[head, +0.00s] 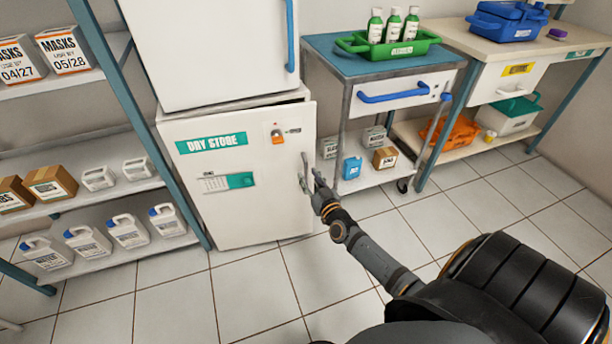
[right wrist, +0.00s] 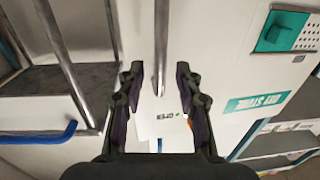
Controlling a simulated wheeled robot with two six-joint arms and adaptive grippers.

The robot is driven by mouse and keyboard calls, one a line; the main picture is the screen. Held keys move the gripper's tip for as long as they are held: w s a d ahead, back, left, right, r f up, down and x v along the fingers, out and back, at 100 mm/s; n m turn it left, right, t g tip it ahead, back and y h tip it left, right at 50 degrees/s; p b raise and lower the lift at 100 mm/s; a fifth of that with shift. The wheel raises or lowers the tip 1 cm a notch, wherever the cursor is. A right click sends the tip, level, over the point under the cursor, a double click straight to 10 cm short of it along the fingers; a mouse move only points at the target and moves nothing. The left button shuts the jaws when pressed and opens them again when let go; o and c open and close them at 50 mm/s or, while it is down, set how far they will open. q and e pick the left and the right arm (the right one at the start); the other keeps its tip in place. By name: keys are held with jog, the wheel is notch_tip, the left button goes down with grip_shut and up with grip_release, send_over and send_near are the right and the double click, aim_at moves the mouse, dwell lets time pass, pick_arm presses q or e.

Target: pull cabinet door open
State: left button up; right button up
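The white cabinet door (head: 245,210) carries a teal "DRY STORE" label and stands under a white upper unit. Its upright metal handle (head: 304,174) is near the door's right edge. My right gripper (head: 315,183) is at this handle, coming from the lower right. In the right wrist view the handle bar (right wrist: 160,50) runs between the two dark fingertips (right wrist: 159,82), with a gap on each side. The fingers are apart. A dark line shows along the door's top edge; I cannot tell whether it is slightly ajar. My left gripper is not in view.
A shelf rack (head: 130,90) with boxes and jugs stands left of the cabinet. A trolley (head: 350,95) with a blue-handled drawer (head: 395,92) stands close on the right. A bench (head: 500,45) is beyond it. The tiled floor (head: 250,290) in front is clear.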

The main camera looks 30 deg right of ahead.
aim_at(306, 172)
jog(key=shift+w+d+b, duration=0.15)
jog(key=shift+w+b, duration=0.05)
jog(key=shift+w, duration=0.55)
jog(key=shift+w+d+b, duration=0.1)
jog(key=shift+w+b, duration=0.05)
jog(key=shift+w, duration=0.6)
grip_shut()
